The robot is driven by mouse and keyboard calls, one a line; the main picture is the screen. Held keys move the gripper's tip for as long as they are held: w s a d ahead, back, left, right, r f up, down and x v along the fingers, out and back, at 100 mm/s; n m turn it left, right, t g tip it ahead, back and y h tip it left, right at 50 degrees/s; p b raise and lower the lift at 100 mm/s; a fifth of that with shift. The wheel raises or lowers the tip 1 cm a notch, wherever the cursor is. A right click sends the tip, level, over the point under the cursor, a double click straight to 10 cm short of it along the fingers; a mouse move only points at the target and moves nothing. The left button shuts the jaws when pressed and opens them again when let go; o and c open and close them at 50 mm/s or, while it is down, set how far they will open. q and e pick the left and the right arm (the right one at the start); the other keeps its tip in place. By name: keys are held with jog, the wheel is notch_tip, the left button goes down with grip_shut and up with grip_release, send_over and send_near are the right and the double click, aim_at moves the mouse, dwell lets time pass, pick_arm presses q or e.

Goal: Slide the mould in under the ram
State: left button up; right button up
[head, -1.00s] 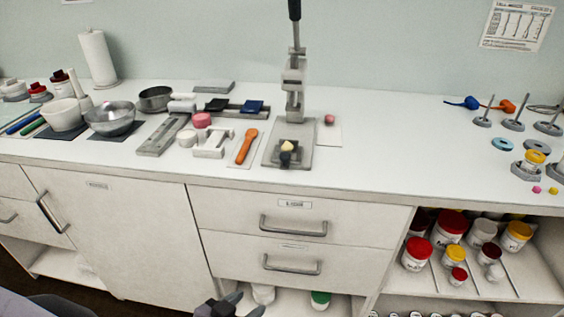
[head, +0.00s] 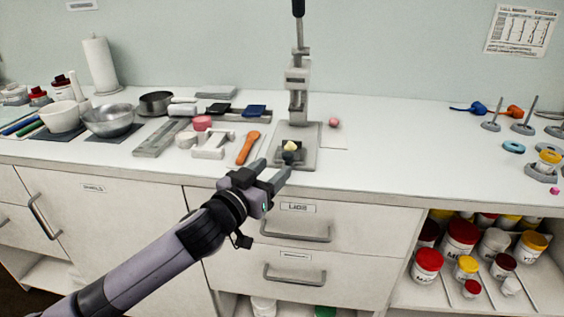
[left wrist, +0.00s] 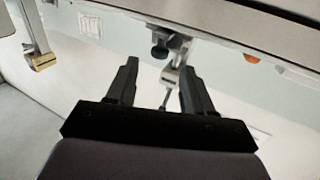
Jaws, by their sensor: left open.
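The press (head: 298,85) stands upright near the back of the counter, its lever up and its ram above a grey base plate (head: 305,160). On the front of that base sits a small dark mould (head: 290,157) with a pale yellow lump on top, forward of the ram. In the left wrist view, a dark shape that looks like the mould (left wrist: 159,50) shows beyond the fingers. My right gripper is not in view.
An orange-handled tool (head: 248,147) lies left of the press, with a white bracket (head: 212,146) beside it. Bowls (head: 108,121) stand further left. A pink piece (head: 334,122) lies on a white sheet to the right.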

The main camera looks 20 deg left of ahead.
aim_at(285, 159)
pick_arm(q)
jog(key=shift+w+d, duration=0.25)
jog(key=shift+w, duration=1)
jog(key=shift+w+d, duration=0.2)
jog(key=shift+w, duration=1)
